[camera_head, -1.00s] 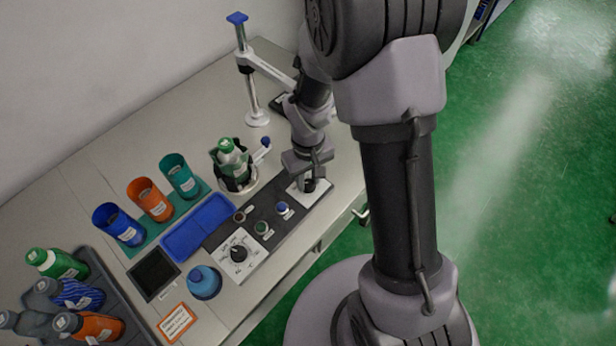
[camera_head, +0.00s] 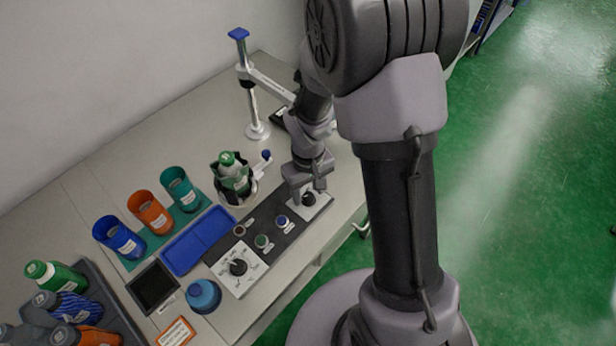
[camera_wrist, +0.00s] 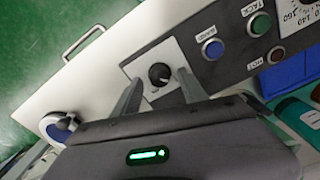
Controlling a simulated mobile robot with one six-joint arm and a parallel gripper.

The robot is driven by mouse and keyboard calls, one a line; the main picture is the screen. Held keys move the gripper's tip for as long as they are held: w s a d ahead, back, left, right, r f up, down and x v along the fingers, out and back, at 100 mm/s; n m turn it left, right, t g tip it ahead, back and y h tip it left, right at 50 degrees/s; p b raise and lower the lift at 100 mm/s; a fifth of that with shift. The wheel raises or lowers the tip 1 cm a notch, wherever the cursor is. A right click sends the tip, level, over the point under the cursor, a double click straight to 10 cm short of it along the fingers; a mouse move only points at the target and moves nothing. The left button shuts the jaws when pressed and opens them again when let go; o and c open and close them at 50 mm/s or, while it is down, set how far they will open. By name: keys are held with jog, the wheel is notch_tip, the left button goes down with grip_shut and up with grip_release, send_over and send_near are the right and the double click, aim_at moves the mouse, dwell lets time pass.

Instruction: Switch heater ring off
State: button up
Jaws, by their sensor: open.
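A black rotary knob (camera_head: 308,199) sits on a white plate at the right end of the dark control panel (camera_head: 272,236). It also shows in the wrist view (camera_wrist: 159,74), where its switch position is too small to read. My gripper (camera_head: 318,184) is over this plate, pointing down. In the wrist view its two fingers (camera_wrist: 158,80) are apart, one on each side of the knob, with nothing held between them. I cannot tell whether either finger touches the knob. The dark lamp marked HOT (camera_wrist: 276,55) looks unlit.
Along the panel are a blue button (camera_wrist: 213,48), a green button (camera_wrist: 259,24) and a temperature dial (camera_head: 238,267). A green-capped bottle (camera_head: 233,172) stands in a holder behind the panel. A post with an arm (camera_head: 252,100) rises at the back. A drawer handle (camera_wrist: 84,41) projects at the front.

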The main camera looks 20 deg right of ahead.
aim_at(308, 195)
notch_tip(308, 195, up, 17)
jog(key=p, duration=0.6)
jog(key=shift+f, duration=0.1)
